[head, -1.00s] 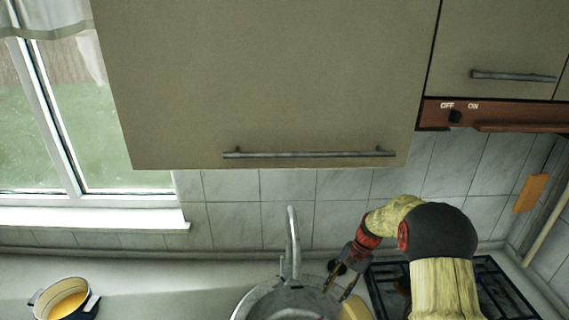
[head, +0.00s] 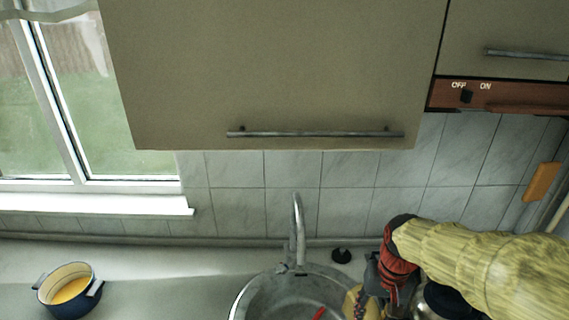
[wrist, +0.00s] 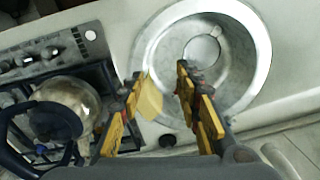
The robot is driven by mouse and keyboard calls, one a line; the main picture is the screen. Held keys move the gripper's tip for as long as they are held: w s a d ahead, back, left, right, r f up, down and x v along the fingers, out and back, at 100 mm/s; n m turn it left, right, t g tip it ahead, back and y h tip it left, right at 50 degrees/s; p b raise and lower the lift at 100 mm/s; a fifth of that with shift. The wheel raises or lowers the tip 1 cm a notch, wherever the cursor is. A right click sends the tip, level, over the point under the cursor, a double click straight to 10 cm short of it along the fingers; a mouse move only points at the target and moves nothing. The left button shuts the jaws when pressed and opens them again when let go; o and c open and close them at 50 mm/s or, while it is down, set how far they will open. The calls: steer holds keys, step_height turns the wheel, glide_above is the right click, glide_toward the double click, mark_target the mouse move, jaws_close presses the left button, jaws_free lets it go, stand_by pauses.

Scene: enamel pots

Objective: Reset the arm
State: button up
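My gripper (wrist: 161,76) is in the wrist view with its two yellow-and-black fingers spread apart. It is open and points down near the round metal sink (wrist: 258,60). A yellow block-like piece (wrist: 151,100) shows beside the left finger; the fingers are not closed on it. In the head view my arm comes in from the right, and my gripper (head: 385,290) hangs at the sink's right side. Its fingertips are hard to make out there.
A metal kettle (wrist: 75,98) with a dark handle stands on the stove beside the gripper. A faucet (head: 298,225) rises behind the sink. A blue pot (head: 70,290) with yellow inside stands on the left counter. A large cabinet (head: 270,75) hangs above.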

steer(key=s+a+r+n+t+b, duration=0.1)
steer(key=s+r+t+b, duration=0.2)
steer(key=s+r+t, duration=0.2)
steer(key=shift+s+a+r+n+h, duration=0.35)
steer(key=shift+s+r, duration=1.2)
steer(key=shift+s, duration=1.65)
